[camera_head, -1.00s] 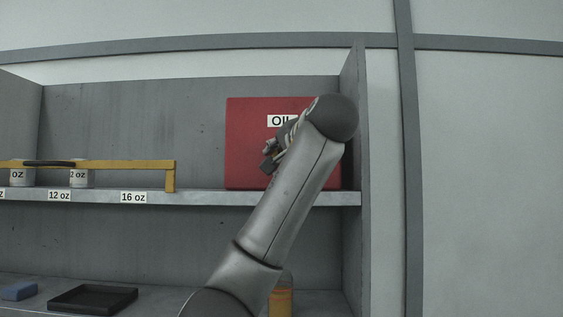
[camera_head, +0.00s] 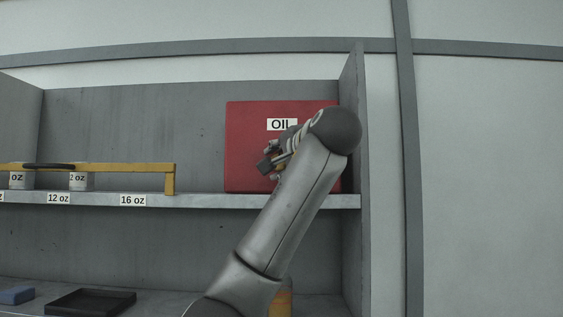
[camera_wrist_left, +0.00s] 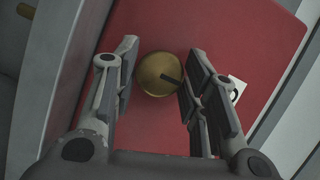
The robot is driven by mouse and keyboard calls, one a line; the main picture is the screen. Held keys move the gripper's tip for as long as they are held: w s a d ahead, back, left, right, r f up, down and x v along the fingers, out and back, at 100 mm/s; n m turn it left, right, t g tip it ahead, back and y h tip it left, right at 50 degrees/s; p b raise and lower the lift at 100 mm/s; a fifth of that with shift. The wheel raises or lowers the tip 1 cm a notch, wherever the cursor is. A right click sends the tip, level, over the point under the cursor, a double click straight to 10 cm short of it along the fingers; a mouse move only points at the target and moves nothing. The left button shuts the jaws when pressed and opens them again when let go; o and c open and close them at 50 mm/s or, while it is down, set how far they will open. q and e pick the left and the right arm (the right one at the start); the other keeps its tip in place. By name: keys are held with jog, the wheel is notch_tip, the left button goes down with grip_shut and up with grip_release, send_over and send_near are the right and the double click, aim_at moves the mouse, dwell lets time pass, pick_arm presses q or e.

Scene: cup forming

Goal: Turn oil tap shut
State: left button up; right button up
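The red oil box (camera_head: 243,150) with a white "OIL" label stands at the right end of the upper shelf. In the left wrist view its red face (camera_wrist_left: 235,35) carries a round brass tap knob (camera_wrist_left: 155,73) with a dark mark on its right side. My left gripper (camera_wrist_left: 163,58) is open, with one finger on each side of the knob. The right finger looks very close to the knob; I cannot tell if it touches. In the head view the left gripper (camera_head: 268,165) is in front of the box, and my arm hides the box's lower right and the tap.
The shelf's right side wall (camera_head: 352,130) is close beside my wrist. A yellow rail (camera_head: 130,165) and cups (camera_head: 80,181) are on the left of the upper shelf.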

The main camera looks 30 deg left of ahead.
pick_arm(q)
jog(key=shift+o, duration=1.3)
jog(key=v, duration=1.1)
jog(key=shift+d, duration=0.4)
jog(key=shift+s, duration=0.3)
